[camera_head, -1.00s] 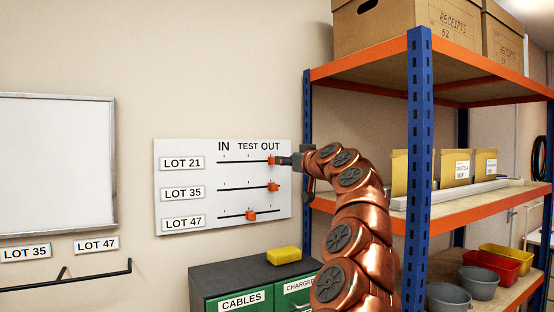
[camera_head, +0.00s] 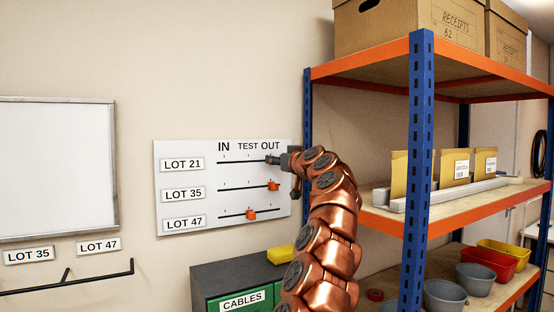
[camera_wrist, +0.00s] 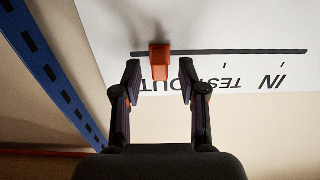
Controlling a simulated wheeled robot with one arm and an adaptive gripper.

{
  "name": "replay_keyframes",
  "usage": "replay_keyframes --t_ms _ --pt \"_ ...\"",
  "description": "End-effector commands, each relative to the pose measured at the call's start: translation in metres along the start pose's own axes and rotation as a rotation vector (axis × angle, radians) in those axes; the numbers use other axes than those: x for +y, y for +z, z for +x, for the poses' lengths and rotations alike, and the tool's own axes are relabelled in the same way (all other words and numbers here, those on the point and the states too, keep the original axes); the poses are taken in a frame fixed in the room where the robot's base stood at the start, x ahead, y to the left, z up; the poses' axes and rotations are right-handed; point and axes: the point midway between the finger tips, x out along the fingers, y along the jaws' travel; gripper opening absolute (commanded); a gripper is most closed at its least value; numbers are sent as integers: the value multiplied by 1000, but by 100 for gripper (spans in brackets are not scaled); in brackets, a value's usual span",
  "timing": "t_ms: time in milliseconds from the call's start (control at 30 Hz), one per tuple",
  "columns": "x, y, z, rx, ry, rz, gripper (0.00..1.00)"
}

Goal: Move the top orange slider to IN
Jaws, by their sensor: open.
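The white board (camera_head: 200,228) on the wall has three slots under the words IN, TEST and OUT. The top orange slider (camera_wrist: 160,62) is at the OUT end of the LOT 21 slot; in the head view my gripper hides it. My gripper (camera_head: 277,160) is at the board there. In the wrist view its open fingers (camera_wrist: 160,78) stand on both sides of the slider, with gaps showing. The LOT 35 slider (camera_head: 273,186) is at OUT, and the LOT 47 slider (camera_head: 250,214) is near TEST.
A blue-and-orange shelf (camera_head: 420,170) stands close on the right of my arm. A dark cabinet (camera_head: 215,275) with a yellow sponge (camera_head: 281,255) is below the board. A whiteboard (camera_head: 55,165) hangs at the left. The wall before the board's left part is clear.

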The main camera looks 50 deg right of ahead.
Motion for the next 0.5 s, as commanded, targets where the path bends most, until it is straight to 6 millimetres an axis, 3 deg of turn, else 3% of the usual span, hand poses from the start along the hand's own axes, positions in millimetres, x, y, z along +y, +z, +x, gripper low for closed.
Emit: replay_keyframes --t_ms 233,500 --pt "0 0 0 0 -1 0 41" --pt "0 0 0 0 -1 0 12"
